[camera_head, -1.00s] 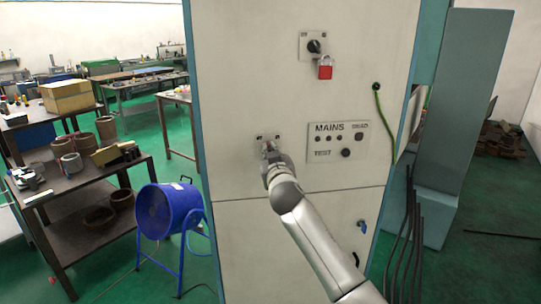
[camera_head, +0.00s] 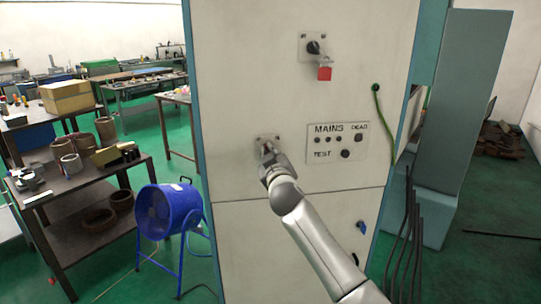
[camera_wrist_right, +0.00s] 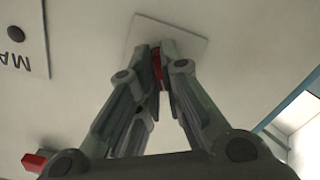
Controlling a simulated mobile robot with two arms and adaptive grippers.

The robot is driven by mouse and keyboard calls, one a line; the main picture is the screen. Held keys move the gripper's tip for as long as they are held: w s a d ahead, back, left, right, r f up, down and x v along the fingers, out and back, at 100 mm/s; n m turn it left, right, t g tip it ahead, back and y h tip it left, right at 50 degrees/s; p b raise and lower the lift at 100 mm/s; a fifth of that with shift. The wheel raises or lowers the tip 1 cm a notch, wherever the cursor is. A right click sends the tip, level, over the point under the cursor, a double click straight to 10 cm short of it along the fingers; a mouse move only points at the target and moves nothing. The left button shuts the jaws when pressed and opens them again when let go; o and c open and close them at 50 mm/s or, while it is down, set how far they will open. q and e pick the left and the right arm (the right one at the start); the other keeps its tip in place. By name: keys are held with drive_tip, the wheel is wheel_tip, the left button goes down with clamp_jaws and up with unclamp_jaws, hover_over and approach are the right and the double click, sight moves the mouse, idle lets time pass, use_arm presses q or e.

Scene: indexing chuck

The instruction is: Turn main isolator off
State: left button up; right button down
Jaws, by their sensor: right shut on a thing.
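A tall pale cabinet (camera_head: 245,80) stands in front of me. A small square switch plate (camera_head: 268,137) sits on its front, left of the MAINS panel, and shows in the right wrist view as a pale square (camera_wrist_right: 190,42). My right gripper (camera_head: 266,150) is at this plate. In the right wrist view its fingers (camera_wrist_right: 158,75) are shut on a red handle (camera_wrist_right: 156,65), which they largely cover, so its exact angle is unclear. Higher up, a black rotary knob (camera_head: 313,47) sits on another plate, with a red padlock (camera_head: 324,73) just below it. My left gripper is not in view.
The MAINS panel (camera_head: 337,143) with indicators and buttons is right of my gripper. A green cable (camera_head: 379,115) hangs at the cabinet's right side, and a blue handle (camera_head: 361,227) is lower down. A blue fan (camera_head: 168,212) and a workbench (camera_head: 75,180) stand to the left.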

drive_tip(key=c, duration=1.6)
unclamp_jaws()
drive_tip(key=shift+s, duration=0.1)
drive_tip(key=s+d, duration=0.1)
drive_tip(key=s, duration=1)
drive_tip(key=shift+s+d, duration=0.35)
drive_tip(key=shift+d, duration=0.05)
drive_tip(key=shift+f, duration=0.1)
